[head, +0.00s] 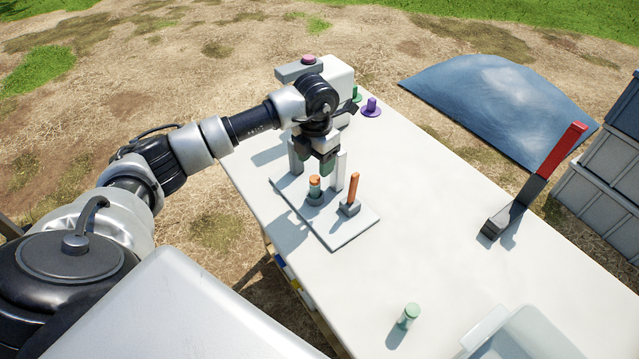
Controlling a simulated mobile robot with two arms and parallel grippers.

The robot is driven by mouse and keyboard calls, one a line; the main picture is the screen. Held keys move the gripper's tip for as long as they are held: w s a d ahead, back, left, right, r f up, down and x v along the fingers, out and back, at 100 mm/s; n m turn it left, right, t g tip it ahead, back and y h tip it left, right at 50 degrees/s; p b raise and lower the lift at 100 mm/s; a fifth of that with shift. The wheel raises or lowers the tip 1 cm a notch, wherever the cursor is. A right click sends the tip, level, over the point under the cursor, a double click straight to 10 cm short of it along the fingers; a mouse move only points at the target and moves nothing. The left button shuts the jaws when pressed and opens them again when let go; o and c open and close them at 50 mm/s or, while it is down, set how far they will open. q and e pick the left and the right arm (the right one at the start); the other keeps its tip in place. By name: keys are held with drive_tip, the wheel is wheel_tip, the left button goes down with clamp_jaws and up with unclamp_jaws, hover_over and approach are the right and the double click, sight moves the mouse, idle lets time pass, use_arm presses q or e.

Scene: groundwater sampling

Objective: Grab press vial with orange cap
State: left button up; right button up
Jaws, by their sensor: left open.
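The press vial with the orange cap (315,187) stands upright in a dark holder on a light grey base plate (341,236). An orange lever (353,187) rises from a grey block beside it, to the right. My left gripper (314,162) points down just above and behind the vial, between pale uprights. It is open, and I see nothing between its fingers. The gripper partly hides the back of the press. I cannot tell whether a fingertip touches the cap. My right gripper is out of view.
A green-capped vial (408,316) stands near the front, beside a clear bin (530,335). A red-handled tool (562,150) stands at the right. A purple piece (371,107) and a white device with a pink button (309,59) are behind my arm. The white table's (430,205) middle is clear.

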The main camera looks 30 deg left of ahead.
sight(315, 179)
use_arm(q)
drive_tip(key=shift+s+f, duration=0.2)
drive_tip(key=shift+f, duration=1.25)
wheel_tip(315, 179, down, 4)
drive_tip(key=shift+s+f+p, duration=0.1)
drive_tip(key=shift+f+p, duration=0.05)
drive_tip(key=shift+p, duration=0.45)
drive_tip(key=shift+f, duration=0.45)
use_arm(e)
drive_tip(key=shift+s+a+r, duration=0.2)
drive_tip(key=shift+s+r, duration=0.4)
use_arm(q)
drive_tip(key=c, duration=1)
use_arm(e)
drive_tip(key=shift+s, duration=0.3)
use_arm(q)
drive_tip(key=shift+r, duration=0.1)
